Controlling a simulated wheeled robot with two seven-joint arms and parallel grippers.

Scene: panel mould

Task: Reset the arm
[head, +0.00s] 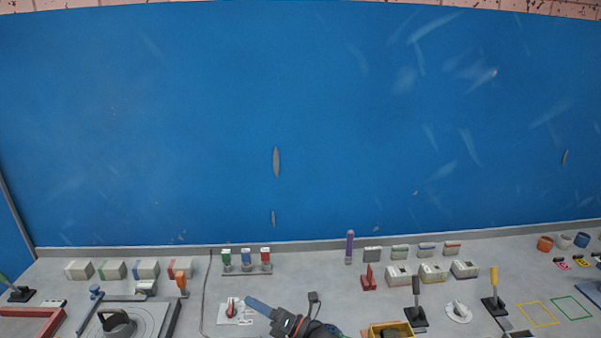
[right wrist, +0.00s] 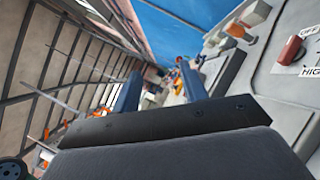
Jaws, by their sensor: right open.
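My right gripper (head: 262,308) shows at the bottom middle of the head view, over the front part of the grey table. In the right wrist view its two blue fingers (right wrist: 160,85) stand well apart with nothing between them, so it is open and empty. In the head view a fingertip is close to a white plate with a red knob (head: 231,306); I cannot tell whether they touch. The red knob (right wrist: 290,50) also shows at the right of the wrist view, beside the fingers. My left gripper is not in view.
A blue wall panel (head: 300,120) stands behind the table. Several grey blocks (head: 112,269) are at back left. A rack with green, blue and red tops (head: 246,263) stands behind my gripper.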

